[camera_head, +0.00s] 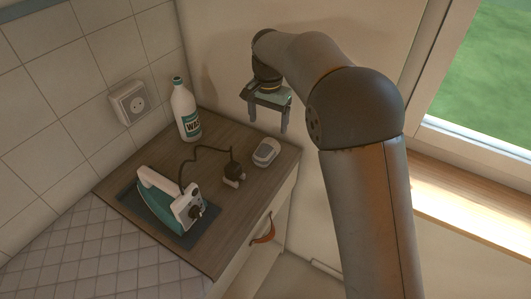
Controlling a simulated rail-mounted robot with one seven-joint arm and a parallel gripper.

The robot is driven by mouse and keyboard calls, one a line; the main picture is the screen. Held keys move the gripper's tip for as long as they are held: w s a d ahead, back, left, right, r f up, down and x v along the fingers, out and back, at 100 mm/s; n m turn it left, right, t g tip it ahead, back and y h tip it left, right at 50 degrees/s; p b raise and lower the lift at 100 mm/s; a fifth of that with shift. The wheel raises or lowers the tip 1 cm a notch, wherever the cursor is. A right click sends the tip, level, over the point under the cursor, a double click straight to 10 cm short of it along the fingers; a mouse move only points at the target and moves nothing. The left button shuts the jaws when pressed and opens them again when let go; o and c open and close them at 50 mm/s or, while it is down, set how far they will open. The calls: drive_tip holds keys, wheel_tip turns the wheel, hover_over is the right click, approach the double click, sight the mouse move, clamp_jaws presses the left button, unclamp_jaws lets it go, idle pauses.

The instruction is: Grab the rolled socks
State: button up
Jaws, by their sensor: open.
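A small rounded pale grey-white bundle (266,152) lies on the wooden countertop (262,182) near its right edge. It looks like the rolled socks, though its detail is too small to be sure. My gripper (268,122) is open and empty, with its fingers pointing down. In the picture it is just above the bundle, apart from it. The exact height and depth between them cannot be told from this one view.
A white bottle (186,112) stands at the back left. A teal and white iron (165,201) rests on a dark mat (206,228), its cord running to a dark plug-like piece (232,171) beside the bundle. A drawer with a leather pull (264,230) and a window (485,80) are at right.

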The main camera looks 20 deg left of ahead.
sight(267, 145)
wheel_tip(267, 145, down, 8)
drive_tip(key=shift+w+p, duration=0.1)
drive_tip(key=shift+p, duration=0.5)
drive_tip(key=shift+w+a+f+p, duration=0.15)
drive_tip(key=shift+f+p, duration=0.3)
drive_tip(key=shift+f, duration=0.85)
drive_tip(key=shift+w+a+f+p, duration=0.1)
drive_tip(key=shift+f+p, duration=0.35)
drive_tip(key=shift+f, duration=0.85)
drive_tip(key=c, duration=1.1)
